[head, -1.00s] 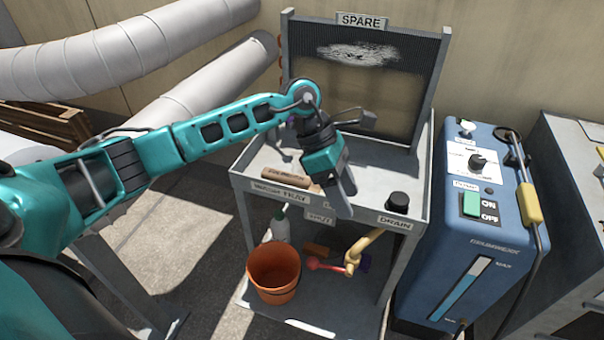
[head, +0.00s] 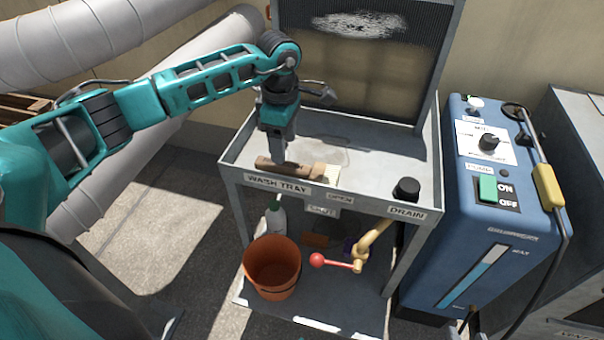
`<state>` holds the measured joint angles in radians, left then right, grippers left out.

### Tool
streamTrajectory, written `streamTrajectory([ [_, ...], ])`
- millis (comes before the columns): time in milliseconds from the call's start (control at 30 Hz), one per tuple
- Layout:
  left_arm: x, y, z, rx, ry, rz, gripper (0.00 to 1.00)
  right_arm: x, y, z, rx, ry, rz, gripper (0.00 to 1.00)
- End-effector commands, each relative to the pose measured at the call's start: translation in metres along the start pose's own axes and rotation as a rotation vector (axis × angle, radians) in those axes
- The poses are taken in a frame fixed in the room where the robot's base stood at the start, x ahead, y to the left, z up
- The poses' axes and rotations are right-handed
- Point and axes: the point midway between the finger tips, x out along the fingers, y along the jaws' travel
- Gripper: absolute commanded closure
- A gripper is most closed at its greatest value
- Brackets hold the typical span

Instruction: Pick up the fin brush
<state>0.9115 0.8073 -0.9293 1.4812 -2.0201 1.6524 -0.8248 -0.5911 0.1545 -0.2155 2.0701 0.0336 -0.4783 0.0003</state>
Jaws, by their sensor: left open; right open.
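The fin brush (head: 302,170) lies in the front left of the grey wash tray (head: 370,140). It has a brown wooden handle and what look like pale bristles at its right end. My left gripper (head: 279,160) points down over the left part of the handle, very close to it. It is open, seen nearly edge-on, and hides a bit of the handle. I cannot tell whether the fingers touch the brush. My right gripper is out of view.
A framed fin panel (head: 360,60) stands at the tray's back. A black drain cap (head: 406,189) sits at the front right. Below are an orange bucket (head: 272,270) and a red-handled valve (head: 345,263). A blue machine (head: 480,220) stands on the right.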

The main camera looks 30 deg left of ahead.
Motion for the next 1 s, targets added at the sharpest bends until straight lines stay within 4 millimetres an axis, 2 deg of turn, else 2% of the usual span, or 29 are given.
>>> streamTrajectory([
  [267,0.020,-0.003,0.002,0.001,-0.001,0.000,0.36,0.003,0.000,0.005,0.004,0.001,0.001,0.57],
  [533,0.058,-0.008,0.004,-0.001,-0.002,-0.001,0.36,0.009,-0.001,0.013,0.007,-0.001,0.000,0.57],
  [767,0.060,-0.007,0.004,-0.001,-0.002,0.001,0.36,0.008,-0.001,0.013,0.007,-0.003,0.000,0.57],
  [1000,0.060,-0.007,0.004,0.000,-0.001,0.001,0.57,0.008,-0.001,0.012,0.007,-0.002,-0.001,0.57],
])
